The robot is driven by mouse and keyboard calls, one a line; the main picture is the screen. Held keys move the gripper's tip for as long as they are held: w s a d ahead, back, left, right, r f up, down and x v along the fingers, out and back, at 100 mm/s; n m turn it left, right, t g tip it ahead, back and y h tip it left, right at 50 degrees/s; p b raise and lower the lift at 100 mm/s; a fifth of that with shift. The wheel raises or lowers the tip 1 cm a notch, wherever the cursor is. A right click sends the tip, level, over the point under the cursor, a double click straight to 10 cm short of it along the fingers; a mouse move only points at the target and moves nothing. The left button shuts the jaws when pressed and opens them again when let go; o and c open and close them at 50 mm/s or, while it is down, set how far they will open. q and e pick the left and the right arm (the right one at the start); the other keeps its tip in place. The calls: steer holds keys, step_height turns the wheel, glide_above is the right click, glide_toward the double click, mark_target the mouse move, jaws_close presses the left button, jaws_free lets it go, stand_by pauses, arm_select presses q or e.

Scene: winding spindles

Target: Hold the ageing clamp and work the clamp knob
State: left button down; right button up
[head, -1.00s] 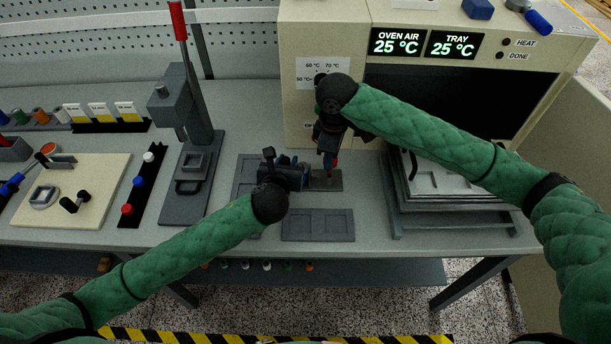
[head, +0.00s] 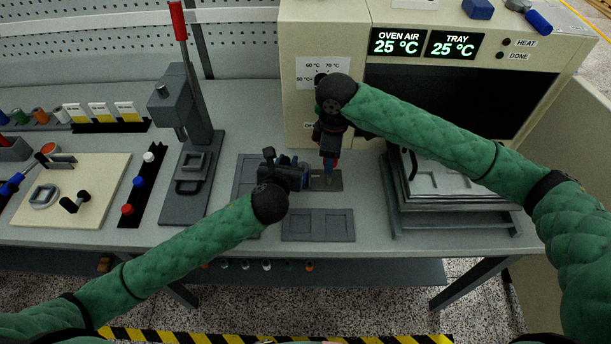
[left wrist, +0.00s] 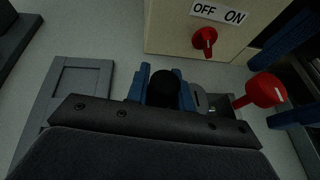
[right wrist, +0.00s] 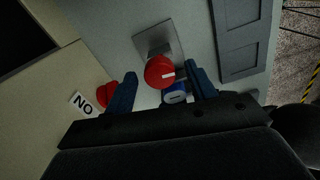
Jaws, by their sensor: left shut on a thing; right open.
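The ageing clamp's red knob (right wrist: 160,72), with a white mark, sits between the fingers of my right gripper (right wrist: 160,90). The knob (left wrist: 265,90) shows at the right in the left wrist view, with the right fingers on either side. The right gripper is open. My left gripper (left wrist: 163,95) is shut on the clamp's black rounded handle (left wrist: 164,84). A grey part of the clamp (left wrist: 200,101) shows just right of the fingers. In the head view the arms hide most of the clamp. A blue round piece (right wrist: 175,94) is beside the knob; I cannot tell what it is.
The oven (head: 301,100) stands behind, its red switch (left wrist: 205,40) close to my right gripper. A grey two-section tray (head: 318,226) lies in front. The oven tray stand (head: 455,225) is at the right, a lever press (head: 185,190) at the left.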

steer(key=n, duration=1.1)
steer(key=c, duration=1.1)
steer(key=m, duration=0.6)
steer(key=shift+m, duration=0.4)
steer(key=o, duration=1.1)
